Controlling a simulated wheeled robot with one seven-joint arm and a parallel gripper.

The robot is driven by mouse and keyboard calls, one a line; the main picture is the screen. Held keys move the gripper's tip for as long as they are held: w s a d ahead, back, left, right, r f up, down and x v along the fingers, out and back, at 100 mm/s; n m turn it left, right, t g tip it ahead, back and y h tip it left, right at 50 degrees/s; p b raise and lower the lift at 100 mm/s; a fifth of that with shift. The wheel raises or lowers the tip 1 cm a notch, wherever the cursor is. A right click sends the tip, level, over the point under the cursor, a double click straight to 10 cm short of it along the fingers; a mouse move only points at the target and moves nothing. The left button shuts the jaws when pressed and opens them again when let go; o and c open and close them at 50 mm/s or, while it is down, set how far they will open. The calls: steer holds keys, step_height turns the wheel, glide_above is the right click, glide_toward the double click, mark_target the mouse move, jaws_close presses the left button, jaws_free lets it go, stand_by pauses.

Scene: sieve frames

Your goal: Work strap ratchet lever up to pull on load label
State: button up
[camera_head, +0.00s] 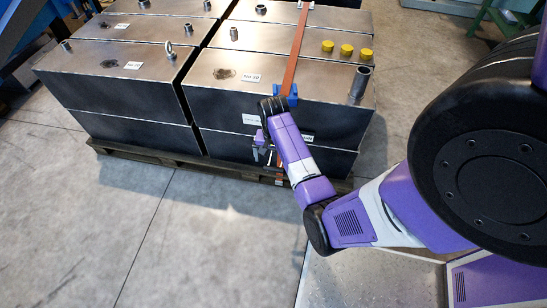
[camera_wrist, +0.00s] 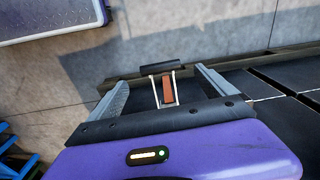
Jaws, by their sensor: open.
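The orange strap (camera_head: 297,48) runs over the dark metal boxes and down their front face through a blue corner piece (camera_head: 283,100). In the wrist view the ratchet lever (camera_wrist: 160,67) has a black crossbar on two pale side arms, with orange strap (camera_wrist: 168,90) between them. My gripper (camera_wrist: 160,80) is open, with one finger on each side of the lever, apparently not touching it. In the head view my gripper (camera_head: 268,157) is low at the front face, and my arm hides most of the ratchet. White labels (camera_head: 250,119) show on the front face; which is the load label is unclear.
The boxes stand on a wooden pallet (camera_head: 150,157). A pipe stub (camera_head: 359,84) and yellow caps (camera_head: 346,50) stick up from the right box top. Bare concrete floor (camera_head: 110,220) is free at the front left.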

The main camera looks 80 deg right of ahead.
mark_target(274, 168)
steer(key=shift+w+d+r, duration=0.1)
steer(key=shift+d+r, duration=0.15)
steer(key=shift+r, duration=0.4)
steer(key=shift+m, duration=0.3)
steer(key=shift+f+b, duration=0.95)
steer(key=shift+f, duration=2.9)
steer(key=shift+c, duration=0.4)
